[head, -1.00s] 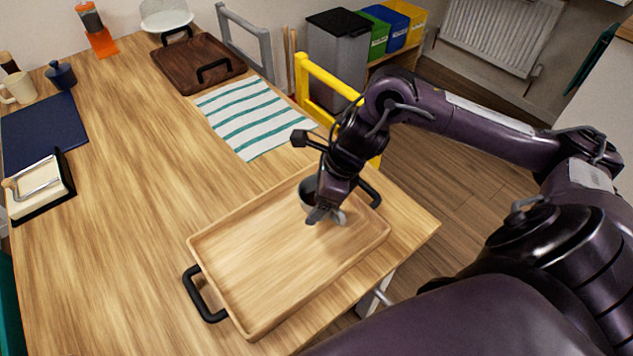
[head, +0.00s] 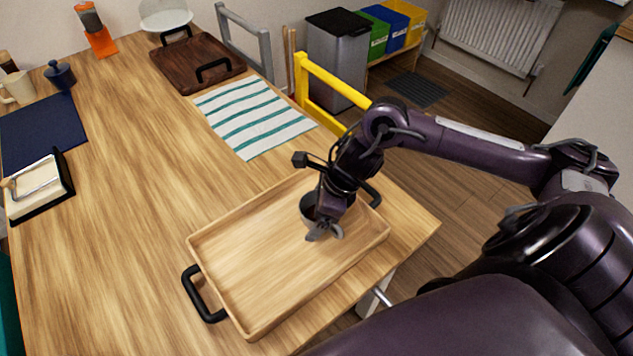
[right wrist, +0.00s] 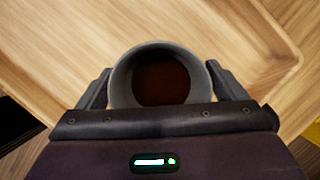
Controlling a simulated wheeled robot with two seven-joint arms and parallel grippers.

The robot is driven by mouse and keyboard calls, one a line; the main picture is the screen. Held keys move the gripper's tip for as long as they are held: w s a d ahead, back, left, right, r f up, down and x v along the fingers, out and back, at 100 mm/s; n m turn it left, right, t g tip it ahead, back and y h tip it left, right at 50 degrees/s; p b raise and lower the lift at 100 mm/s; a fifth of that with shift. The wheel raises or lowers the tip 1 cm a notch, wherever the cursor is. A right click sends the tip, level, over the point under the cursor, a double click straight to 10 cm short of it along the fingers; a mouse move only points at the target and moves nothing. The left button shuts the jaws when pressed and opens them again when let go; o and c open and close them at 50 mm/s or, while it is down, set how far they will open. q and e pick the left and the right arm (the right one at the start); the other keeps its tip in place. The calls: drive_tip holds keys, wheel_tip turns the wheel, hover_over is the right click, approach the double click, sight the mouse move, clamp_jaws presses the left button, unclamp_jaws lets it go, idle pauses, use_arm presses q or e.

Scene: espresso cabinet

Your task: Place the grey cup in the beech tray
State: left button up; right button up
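The grey cup (head: 307,208) is over the right part of the beech tray (head: 250,262), partly hidden by my right gripper (head: 325,234). In the right wrist view, the grey cup (right wrist: 121,84) is upright and holds a dark brown liquid. The fingers of my right gripper (right wrist: 160,82) lie against both sides of the cup. The cup is inside the tray's rim, at or just above its floor; I cannot tell whether it touches. The beech tray has black handles at its ends and lies near the table's front right corner. My left gripper is not in view.
A striped cloth (head: 254,116) and a dark wooden tray (head: 196,64) lie farther back. A navy mat (head: 42,130) and a boxed item with a metal handle (head: 38,186) are at the left. A yellow chair (head: 325,76) stands beyond the table. The beech tray's left part is clear.

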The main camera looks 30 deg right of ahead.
drive_tip(key=shift+o, duration=0.6)
drive_tip(key=shift+r, duration=0.1)
drive_tip(key=shift+r, duration=0.15)
drive_tip(key=v, duration=1)
drive_tip(key=shift+s+d, duration=0.1)
drive_tip(key=shift+d, duration=0.1)
drive_tip(key=shift+v, duration=0.85)
drive_tip(key=shift+a, duration=0.15)
